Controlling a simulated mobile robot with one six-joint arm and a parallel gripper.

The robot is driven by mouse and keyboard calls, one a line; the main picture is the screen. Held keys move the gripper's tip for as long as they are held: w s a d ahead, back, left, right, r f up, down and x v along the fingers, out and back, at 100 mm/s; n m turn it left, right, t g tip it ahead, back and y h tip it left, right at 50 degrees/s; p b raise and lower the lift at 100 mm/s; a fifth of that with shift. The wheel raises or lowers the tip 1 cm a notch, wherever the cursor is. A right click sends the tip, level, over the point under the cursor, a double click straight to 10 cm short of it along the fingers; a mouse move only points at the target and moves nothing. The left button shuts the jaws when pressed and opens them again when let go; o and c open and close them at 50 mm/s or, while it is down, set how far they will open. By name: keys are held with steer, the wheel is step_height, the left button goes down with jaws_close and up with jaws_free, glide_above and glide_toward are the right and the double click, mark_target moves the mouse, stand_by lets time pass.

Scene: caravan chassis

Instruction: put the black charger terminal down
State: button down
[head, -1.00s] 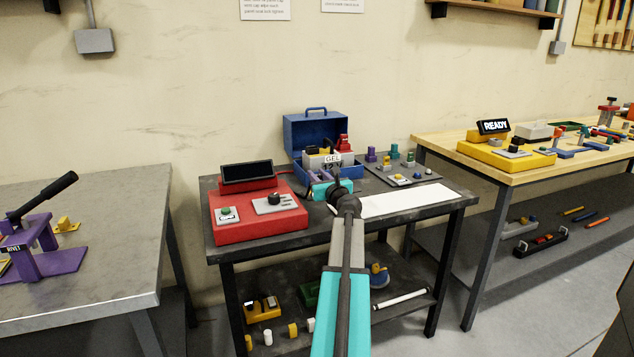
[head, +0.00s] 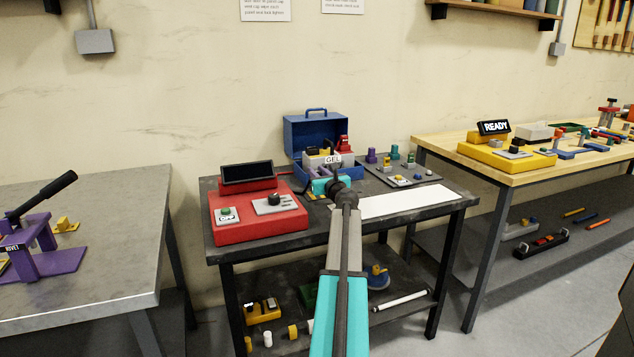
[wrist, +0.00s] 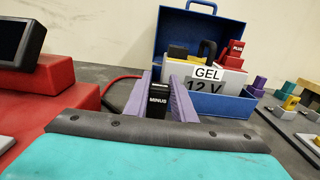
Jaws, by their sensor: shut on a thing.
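The black charger terminal (wrist: 158,101), marked MINUS, stands upright between the two lavender fingers of my gripper (wrist: 165,84) in the wrist view. My gripper is shut on it. In the head view my gripper's teal body (head: 321,186) is over the dark bench between the red charger (head: 258,218) and the battery, and hides the terminal. The white GEL 12 V battery (wrist: 203,83) sits in the open blue case (wrist: 168,38), just beyond my gripper. The red PLUS terminal (wrist: 236,52) is on the battery's right side. I cannot tell whether the black terminal touches the bench.
A red cable (wrist: 122,78) runs beside my gripper's left finger. A grey board with coloured parts (head: 408,172) lies right of the case. A white strip (head: 405,204) lies at the bench front. The dark bench top (head: 278,243) has little bare room around the charger.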

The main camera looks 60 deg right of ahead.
steer(key=shift+f+b, duration=0.55)
steer(key=shift+f, duration=1.15)
steer(key=shift+f, duration=0.1)
steer(key=c, duration=1.5)
jaws_free()
steer(key=shift+s, duration=0.1)
steer(key=shift+p+v, duration=0.5)
steer(key=shift+v, duration=5.45)
